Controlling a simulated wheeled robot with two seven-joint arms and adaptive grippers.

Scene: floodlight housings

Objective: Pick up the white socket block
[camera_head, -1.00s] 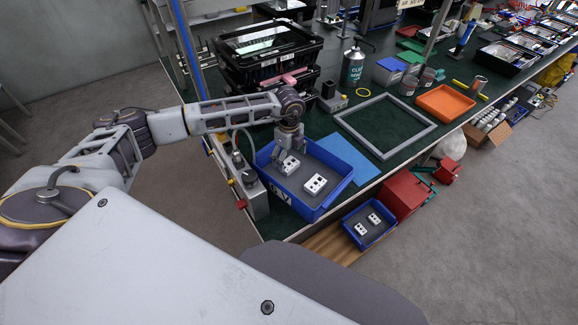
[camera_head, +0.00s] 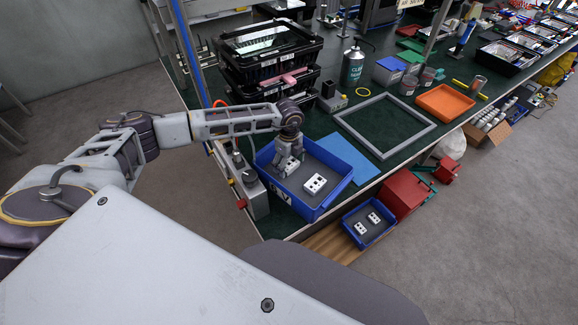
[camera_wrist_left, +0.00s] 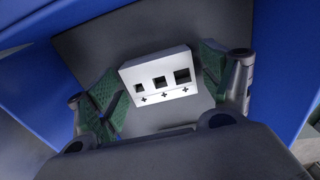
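A white socket block (camera_wrist_left: 163,96) with square holes and plus marks lies in the blue bin, between the two green-padded fingers of my left gripper (camera_wrist_left: 165,80) in the left wrist view. The fingers stand apart on either side of it, with a narrow gap at the right pad; the gripper looks open. In the head view my left gripper (camera_head: 287,163) points down into the left part of the blue bin (camera_head: 325,207) and mostly hides this block. A second white socket block (camera_head: 315,184) lies uncovered to its right in the bin. My right gripper is out of view.
A control box (camera_head: 251,190) stands close at the bin's left. Black crates (camera_head: 268,62) are stacked behind. A blue mat (camera_head: 349,158) and a grey frame (camera_head: 385,124) lie to the right. A lower blue bin (camera_head: 368,223) holds more blocks.

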